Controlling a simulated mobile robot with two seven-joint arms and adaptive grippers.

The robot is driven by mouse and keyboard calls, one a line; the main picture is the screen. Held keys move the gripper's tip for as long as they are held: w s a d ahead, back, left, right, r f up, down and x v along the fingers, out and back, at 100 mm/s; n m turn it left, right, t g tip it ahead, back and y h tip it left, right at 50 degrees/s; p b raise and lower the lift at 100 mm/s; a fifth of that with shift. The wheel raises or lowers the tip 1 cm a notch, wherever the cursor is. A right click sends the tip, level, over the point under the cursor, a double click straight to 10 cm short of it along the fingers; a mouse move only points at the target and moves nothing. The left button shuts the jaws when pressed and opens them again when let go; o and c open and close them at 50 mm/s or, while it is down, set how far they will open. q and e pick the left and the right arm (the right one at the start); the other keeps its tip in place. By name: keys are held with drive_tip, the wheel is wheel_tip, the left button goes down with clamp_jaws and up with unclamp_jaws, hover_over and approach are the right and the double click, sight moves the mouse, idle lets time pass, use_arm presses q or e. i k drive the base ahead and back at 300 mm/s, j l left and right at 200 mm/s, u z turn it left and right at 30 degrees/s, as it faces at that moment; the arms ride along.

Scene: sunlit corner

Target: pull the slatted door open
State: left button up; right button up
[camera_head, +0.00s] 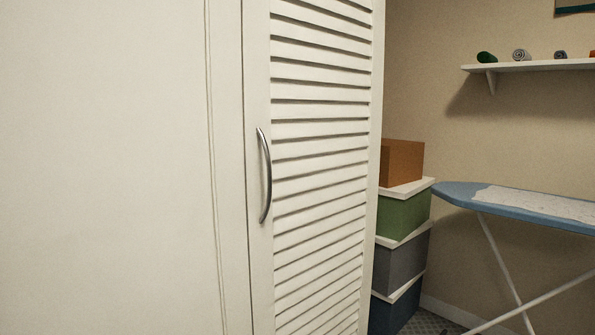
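The slatted door (320,180) is white with horizontal louvres and stands upright in the middle of the head view. It looks shut, with its left edge close against a plain white panel (110,170). A curved metal handle (266,176) is fixed upright on the door's left stile. Neither of my grippers is in view, and nothing touches the handle. The door's bottom is cut off by the frame.
Right of the door stand stacked lidded boxes (402,216) with an orange-brown box (401,162) on top. A blue ironing board (460,193) stands further right. A white wall shelf (530,66) holds several small rolled items. The space before the door looks clear.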

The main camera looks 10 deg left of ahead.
sight(312, 71)
drive_tip(key=l, duration=1.15)
drive_tip(key=i+l, duration=0.3)
drive_tip(key=l, duration=0.15)
drive_tip(key=j, duration=0.2)
drive_tip(key=i, duration=0.05)
